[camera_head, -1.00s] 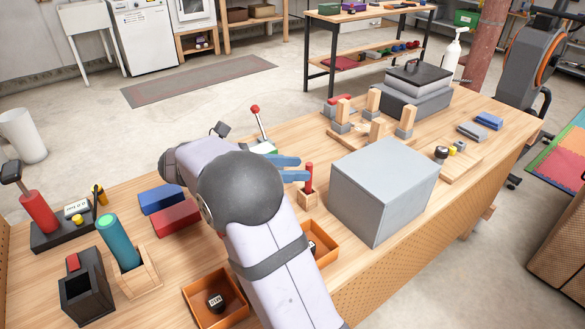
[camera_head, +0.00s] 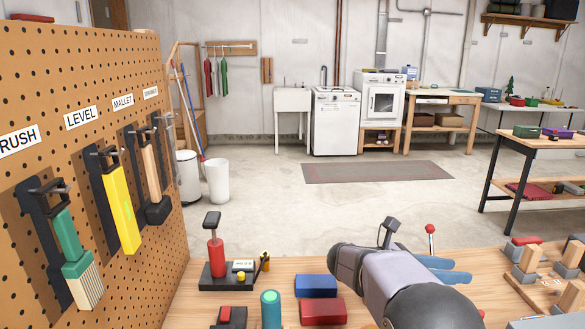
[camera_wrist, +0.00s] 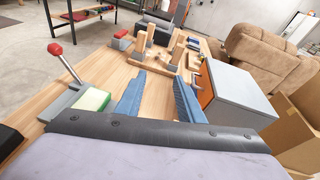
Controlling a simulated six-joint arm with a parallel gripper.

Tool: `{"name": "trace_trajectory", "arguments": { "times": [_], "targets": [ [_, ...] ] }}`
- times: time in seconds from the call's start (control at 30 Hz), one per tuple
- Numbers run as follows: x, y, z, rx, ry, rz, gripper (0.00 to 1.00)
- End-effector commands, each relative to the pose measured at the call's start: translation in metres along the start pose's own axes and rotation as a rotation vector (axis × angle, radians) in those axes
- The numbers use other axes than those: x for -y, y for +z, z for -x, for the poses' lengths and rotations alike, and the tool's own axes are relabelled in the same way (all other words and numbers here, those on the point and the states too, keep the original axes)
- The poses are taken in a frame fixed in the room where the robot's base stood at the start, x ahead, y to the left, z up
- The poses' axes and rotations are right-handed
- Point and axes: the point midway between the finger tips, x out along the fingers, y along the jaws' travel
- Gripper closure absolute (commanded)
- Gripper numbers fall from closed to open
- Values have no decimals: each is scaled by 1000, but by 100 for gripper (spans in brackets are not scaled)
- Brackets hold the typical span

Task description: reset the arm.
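My gripper (camera_head: 462,270) shows at the right of the head view, reaching over the wooden workbench (camera_head: 270,275). Its blue fingers are partly seen there. In the wrist view my gripper (camera_wrist: 160,88) has its two blue fingers spread well apart, with only bare bench between them. It is open and empty. A lever with a red knob (camera_wrist: 56,49) stands left of the fingers, beside a green-topped block (camera_wrist: 91,99). A grey box (camera_wrist: 238,92) stands close to the right finger.
A pegboard (camera_head: 100,50) with a brush (camera_head: 75,250), a yellow level (camera_head: 122,210) and other hung tools fills the left. A blue block (camera_head: 316,286), a red block (camera_head: 323,311) and a red-handled tool (camera_head: 215,252) stand on the bench. Wooden posts (camera_wrist: 142,40) stand beyond my fingers.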

Motion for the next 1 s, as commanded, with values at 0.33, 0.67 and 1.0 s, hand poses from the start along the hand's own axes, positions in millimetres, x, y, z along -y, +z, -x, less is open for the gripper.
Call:
{"name": "trace_trajectory", "arguments": {
  "times": [0.33,0.67,1.0],
  "targets": [
    [-105,63,86,394,715,957,65],
    [-64,-20,209,1040,1267,2012,65],
    [117,-100,236,-1192,-1183,-1862,65]
  ]
}}
